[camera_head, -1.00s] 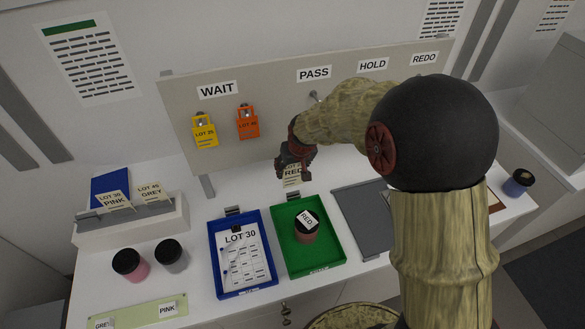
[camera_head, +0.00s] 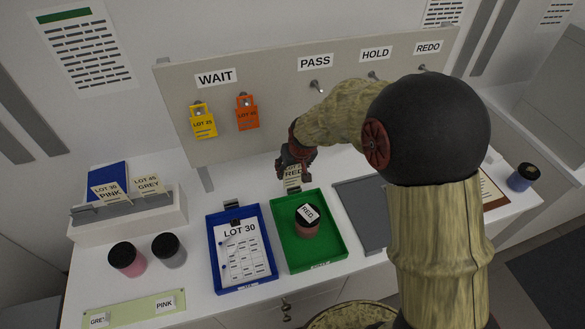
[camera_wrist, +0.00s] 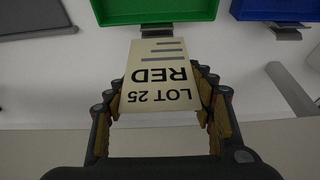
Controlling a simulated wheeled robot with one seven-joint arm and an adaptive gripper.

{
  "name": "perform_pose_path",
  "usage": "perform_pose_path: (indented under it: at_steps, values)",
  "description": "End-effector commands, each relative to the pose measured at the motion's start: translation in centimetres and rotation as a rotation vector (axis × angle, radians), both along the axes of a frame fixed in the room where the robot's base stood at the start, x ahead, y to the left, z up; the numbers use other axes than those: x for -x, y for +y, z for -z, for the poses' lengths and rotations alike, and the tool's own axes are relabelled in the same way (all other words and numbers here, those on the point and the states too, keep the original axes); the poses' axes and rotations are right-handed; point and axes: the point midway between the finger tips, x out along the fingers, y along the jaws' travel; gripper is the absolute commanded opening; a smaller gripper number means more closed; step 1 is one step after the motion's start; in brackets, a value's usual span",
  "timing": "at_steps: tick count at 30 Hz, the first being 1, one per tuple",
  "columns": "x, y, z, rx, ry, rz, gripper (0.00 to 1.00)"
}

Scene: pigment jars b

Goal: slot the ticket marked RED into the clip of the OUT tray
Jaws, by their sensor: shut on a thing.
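My gripper (camera_head: 294,168) is shut on the pale ticket (camera_head: 293,174), which reads LOT 25 RED in the wrist view (camera_wrist: 157,85). The green tray (camera_head: 335,246) lies below it, with a metal clip (camera_head: 292,189) at its back edge. The writing on the tray's front is too small to read. In the wrist view the ticket's far end overlaps the clip (camera_wrist: 177,31); I cannot tell whether it is inside the jaws. A dark-lidded jar (camera_head: 307,222) with a RED label stands in the green tray.
A blue tray (camera_head: 267,277) with a LOT 30 sheet is left of the green tray, a grey panel (camera_head: 360,215) right. A white rack (camera_head: 125,217) holds PINK and GREY tickets. Two jars (camera_head: 127,259) (camera_head: 168,250) stand front left. A hook board (camera_head: 260,95) rises behind.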

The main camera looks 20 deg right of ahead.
Motion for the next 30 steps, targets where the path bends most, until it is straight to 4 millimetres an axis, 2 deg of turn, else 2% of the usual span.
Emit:
perform_pose_path:
  at_steps: [30]
  values:
    - [0.0, 0.0, 2.5, 0.000, 0.000, 0.000, 0.44]
